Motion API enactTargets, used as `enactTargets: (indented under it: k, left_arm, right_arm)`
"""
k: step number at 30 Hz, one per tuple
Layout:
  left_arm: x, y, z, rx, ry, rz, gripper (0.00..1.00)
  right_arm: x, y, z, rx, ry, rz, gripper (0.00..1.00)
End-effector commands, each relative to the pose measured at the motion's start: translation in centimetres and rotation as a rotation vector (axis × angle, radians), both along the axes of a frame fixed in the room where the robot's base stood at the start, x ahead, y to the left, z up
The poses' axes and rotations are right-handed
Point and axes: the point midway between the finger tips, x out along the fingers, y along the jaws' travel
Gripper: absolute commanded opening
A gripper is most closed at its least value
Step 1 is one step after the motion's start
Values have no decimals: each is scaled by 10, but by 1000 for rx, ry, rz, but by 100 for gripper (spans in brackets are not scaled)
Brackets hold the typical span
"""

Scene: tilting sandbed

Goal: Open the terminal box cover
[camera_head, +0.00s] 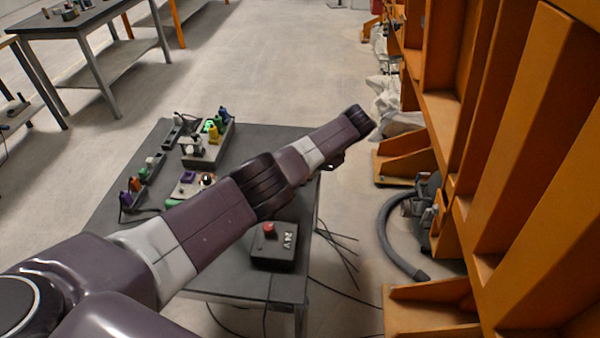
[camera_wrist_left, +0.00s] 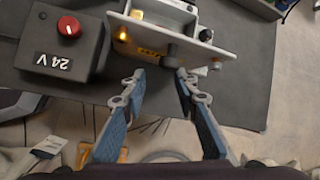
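A light grey box with a raised panel or cover (camera_wrist_left: 185,35) shows at the top of the left wrist view, with a lit orange lamp (camera_wrist_left: 122,36) and a dark knob (camera_wrist_left: 170,60) at its near edge. I take it as the terminal box; its top is cut off by the frame. My left gripper (camera_wrist_left: 160,75) is open, its blue-grey fingers apart just short of the knob, with nothing held. My right gripper is not in view.
A dark box marked 24V with a red knob (camera_wrist_left: 68,28) stands left of the gripper; it also shows in the head view (camera_head: 273,247). Several plugs and connector blocks (camera_head: 208,140) sit farther back on the dark table (camera_head: 140,240). Orange steel frames (camera_head: 430,120) stand at the right.

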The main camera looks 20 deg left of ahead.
Motion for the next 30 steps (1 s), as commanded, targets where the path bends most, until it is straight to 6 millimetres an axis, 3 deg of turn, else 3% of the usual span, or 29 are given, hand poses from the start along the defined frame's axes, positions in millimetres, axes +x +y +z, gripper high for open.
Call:
enactTargets:
  k: [13,24,30]
  left_arm:
    - [3,-8,12,0,-9,-7,34]
    - [3,-49,75,0,-9,-6,34]
    - [2,-63,98,2,-6,-4,34]
  right_arm:
    - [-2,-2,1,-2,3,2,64]
    - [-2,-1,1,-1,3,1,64]
    - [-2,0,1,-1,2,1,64]
